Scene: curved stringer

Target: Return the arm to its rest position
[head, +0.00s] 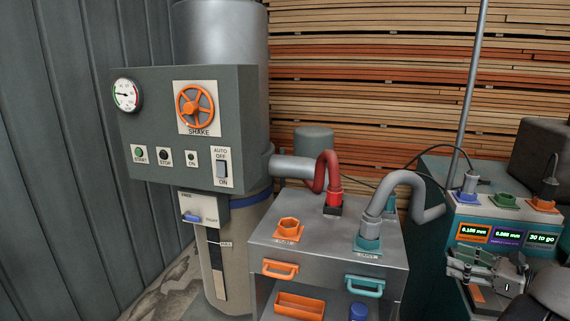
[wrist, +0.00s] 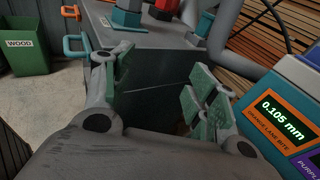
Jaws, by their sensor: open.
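My gripper (head: 486,268) is at the lower right of the head view, in front of the teal machine with the displays (head: 506,236). In the wrist view its two fingers (wrist: 158,98) with green pads stand wide apart. Nothing is between them. Behind the gap is the dark side of the grey cabinet (wrist: 150,62). Part of my arm shows at the lower right corner of the head view. The gripper covers part of the teal machine's front.
The grey cabinet (head: 325,239) carries a red hose (head: 323,172) and a grey hose (head: 405,180), left of my gripper. A grey control panel (head: 145,110) with an orange wheel (head: 195,106) stands at left. A green WOOD bin (wrist: 22,50) is on the floor.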

